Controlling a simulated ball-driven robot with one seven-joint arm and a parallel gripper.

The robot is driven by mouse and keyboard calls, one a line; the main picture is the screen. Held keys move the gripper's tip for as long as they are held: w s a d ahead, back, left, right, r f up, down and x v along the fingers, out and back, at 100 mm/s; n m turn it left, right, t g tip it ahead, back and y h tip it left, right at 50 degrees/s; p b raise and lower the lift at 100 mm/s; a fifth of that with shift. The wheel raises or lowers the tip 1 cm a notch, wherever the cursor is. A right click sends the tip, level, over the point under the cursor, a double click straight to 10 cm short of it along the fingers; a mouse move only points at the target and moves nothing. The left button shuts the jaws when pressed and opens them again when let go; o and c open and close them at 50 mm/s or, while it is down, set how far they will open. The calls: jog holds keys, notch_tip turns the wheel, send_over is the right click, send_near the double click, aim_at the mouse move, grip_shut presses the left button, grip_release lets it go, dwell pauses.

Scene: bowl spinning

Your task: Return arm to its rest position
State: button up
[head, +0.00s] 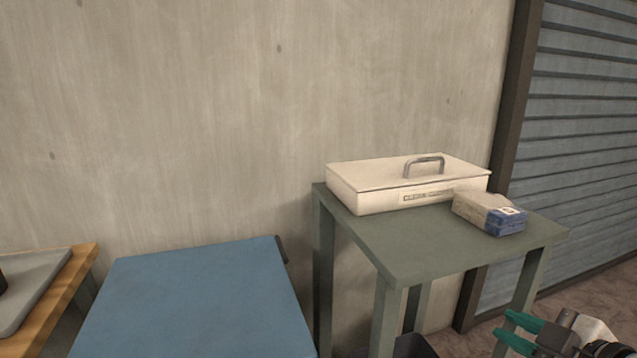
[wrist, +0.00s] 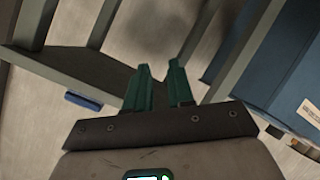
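My gripper (head: 504,324) is at the lower right of the head view, in front of and below the right side of the green-grey table. Its two green fingers are apart with nothing between them. In the wrist view the gripper (wrist: 158,66) shows the same gap between its fingertips, with floor and table legs beyond. Most of my arm is out of the head view.
The green-grey table (head: 400,252) carries a white lidded case (head: 370,178) and a small blue-and-tan box (head: 490,213). A blue surface (head: 195,300) stands left, beside a wood-edged table (head: 75,285). A slatted shutter (head: 575,130) is at right. Table legs (wrist: 240,50) are near my gripper.

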jog(key=s+a+f+m+g, duration=0.1)
jog(key=s+f+m+g, duration=0.1)
jog(key=s+f, duration=0.35)
jog(key=s+a+f+m+g+h, duration=0.1)
jog(key=s+a+f+m+g, duration=0.15)
jog(key=f, duration=0.55)
jog(key=s+a+f+m+g, duration=0.1)
jog(key=s+f+m+g, duration=0.2)
jog(key=f, duration=0.4)
jog(key=s+d+f+m+g+h, duration=0.1)
jog(key=s+f+m+g, duration=0.1)
jog(key=s+f, duration=0.5)
jog(key=s+d+f+m+g+h, duration=0.15)
jog(key=s+f, duration=0.25)
jog(key=s, duration=0.6)
notch_tip(320, 180, up, 23)
jog(key=s+p, duration=0.1)
jog(key=p, duration=2.1)
jog(key=shift+d+m+g+p, duration=0.2)
jog(key=shift+m+g+p, duration=0.1)
jog(key=shift+g+p, duration=0.1)
